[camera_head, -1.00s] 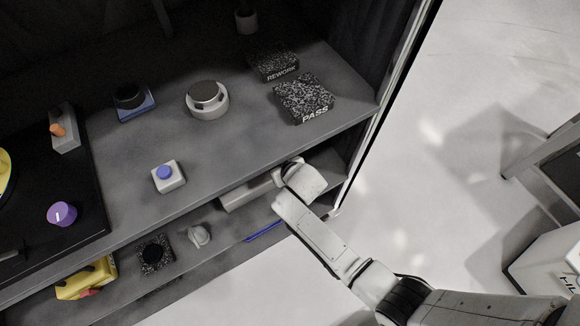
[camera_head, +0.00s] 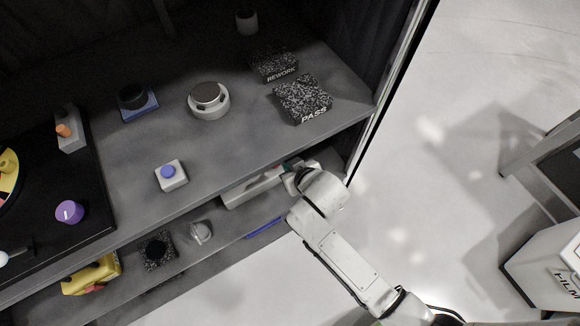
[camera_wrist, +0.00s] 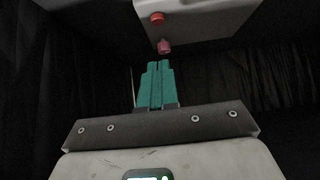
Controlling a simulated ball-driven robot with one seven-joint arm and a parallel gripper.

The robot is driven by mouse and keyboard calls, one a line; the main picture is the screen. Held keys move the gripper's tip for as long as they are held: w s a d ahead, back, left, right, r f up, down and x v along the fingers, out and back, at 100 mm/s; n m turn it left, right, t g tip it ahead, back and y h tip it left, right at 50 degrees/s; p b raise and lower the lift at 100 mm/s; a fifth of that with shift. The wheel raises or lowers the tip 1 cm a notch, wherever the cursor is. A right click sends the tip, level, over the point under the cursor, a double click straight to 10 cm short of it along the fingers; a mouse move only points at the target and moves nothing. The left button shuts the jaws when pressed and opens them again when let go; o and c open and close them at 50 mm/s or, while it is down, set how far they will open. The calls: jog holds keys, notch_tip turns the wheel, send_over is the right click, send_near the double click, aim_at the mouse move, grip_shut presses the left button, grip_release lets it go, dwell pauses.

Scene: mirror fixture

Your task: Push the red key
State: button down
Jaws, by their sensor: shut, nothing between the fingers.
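In the wrist view, my gripper (camera_wrist: 157,66) has its teal fingers together and empty. A red key (camera_wrist: 165,46) sticks out at the lower edge of a pale grey box (camera_wrist: 205,18), just beyond the fingertips. Whether they touch it I cannot tell. A second, brighter red round piece (camera_wrist: 157,18) sits on the box's face farther up; which of the two is the task's key is unclear. In the head view, my gripper (camera_head: 291,164) is at the right end of the pale box (camera_head: 250,188) below the upper shelf's front edge.
The upper shelf (camera_head: 235,145) above my gripper holds a white block with a blue button (camera_head: 171,175), a round grey device (camera_head: 208,100) and dark PASS (camera_head: 303,98) and REWORK blocks. The cabinet's right side post (camera_head: 375,130) is close to my wrist.

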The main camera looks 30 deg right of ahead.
dwell(0.4)
jog(key=s+d+r+g, duration=0.2)
jog(key=s, duration=0.6)
jog(key=s+d+r+g, duration=0.2)
jog(key=s+d+g, duration=0.1)
jog(key=s, duration=0.5)
jog(key=s+d+r+g, duration=0.2)
jog(key=s+g, duration=0.1)
jog(key=s, duration=0.5)
jog(key=shift+d+r, duration=0.25)
jog(key=shift+d, duration=0.05)
